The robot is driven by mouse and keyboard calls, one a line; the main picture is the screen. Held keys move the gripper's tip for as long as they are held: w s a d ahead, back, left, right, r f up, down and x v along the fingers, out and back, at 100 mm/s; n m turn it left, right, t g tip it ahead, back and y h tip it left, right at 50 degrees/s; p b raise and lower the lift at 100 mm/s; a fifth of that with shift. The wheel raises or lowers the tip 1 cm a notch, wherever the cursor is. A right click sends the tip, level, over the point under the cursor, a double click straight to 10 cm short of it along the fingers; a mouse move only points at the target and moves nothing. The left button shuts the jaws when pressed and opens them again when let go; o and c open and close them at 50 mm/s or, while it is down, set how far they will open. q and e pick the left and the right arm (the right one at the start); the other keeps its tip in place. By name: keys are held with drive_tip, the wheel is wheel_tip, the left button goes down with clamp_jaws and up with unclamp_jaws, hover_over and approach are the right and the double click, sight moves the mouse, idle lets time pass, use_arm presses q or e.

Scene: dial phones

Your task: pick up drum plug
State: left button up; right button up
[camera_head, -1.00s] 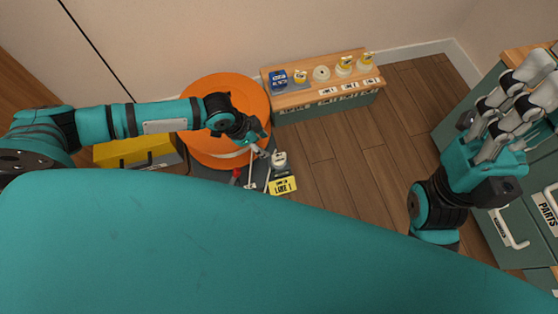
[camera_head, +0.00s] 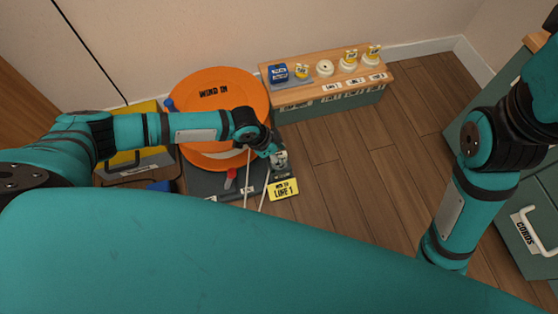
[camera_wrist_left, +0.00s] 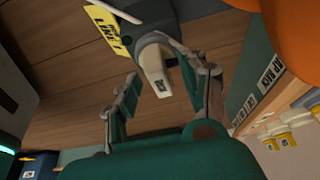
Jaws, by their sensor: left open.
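A pale plug (camera_wrist_left: 157,72) with a small dark label sits between the spread fingers of my left gripper (camera_wrist_left: 153,68) in the left wrist view. I take it to be the drum plug. It tapers toward the palm from a grey holder on a dark base. The fingers stand either side of it, and no firm contact shows. In the head view my left gripper (camera_head: 272,152) is over the pale plug (camera_head: 281,161), at the right edge of the orange drum (camera_head: 215,88), and partly hides it. My right gripper is outside the picture.
A yellow LINE 1 sign (camera_head: 283,189) stands just in front of the plug. White cords (camera_head: 248,185) and a red lever (camera_head: 231,176) are close by. A wood-topped bench (camera_head: 329,72) with several small items is behind. The wooden floor to the right is clear.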

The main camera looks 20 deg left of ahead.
use_arm(q)
drive_tip(key=shift+d+f, duration=0.1)
drive_tip(key=shift+f, duration=0.05)
clamp_jaws()
idle(0.4)
